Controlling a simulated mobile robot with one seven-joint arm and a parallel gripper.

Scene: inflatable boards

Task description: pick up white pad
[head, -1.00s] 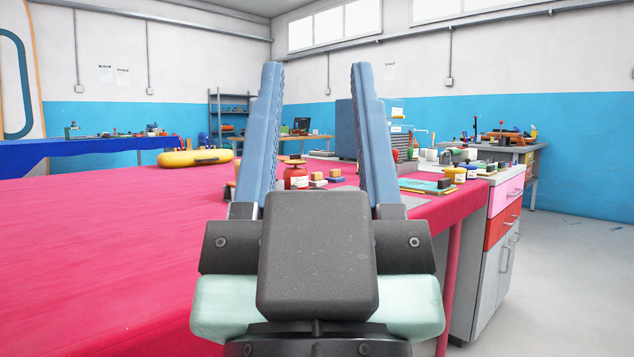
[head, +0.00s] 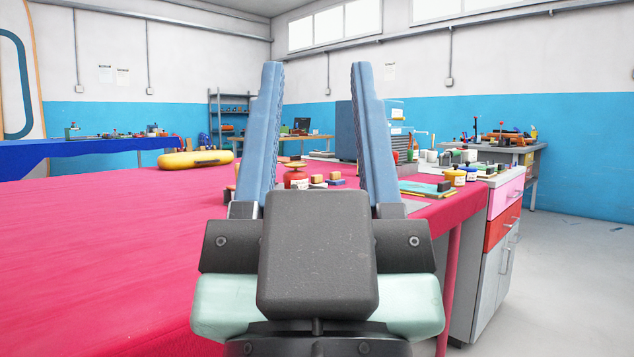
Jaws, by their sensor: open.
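My gripper (head: 315,72) is in the middle of the head view. Its two long blue fingers point up and stand wide apart, with nothing between them. Beyond them, small pale blocks lie on the red-covered table (head: 110,240). One whitish block (head: 318,180) shows between the fingers, beside a red jar (head: 296,179). Another white item (head: 432,156) stands right of the right finger. Both are small and far off, and I cannot tell which, if either, is the white pad. The fingers hide part of the table's far end.
A yellow inflatable (head: 195,159) lies on the table's far left. Yellow-lidded jars (head: 455,177) and a teal board (head: 422,187) are near the right edge. A drawer cabinet (head: 497,240) stands right of the table. The near table top is bare, and floor at far right is open.

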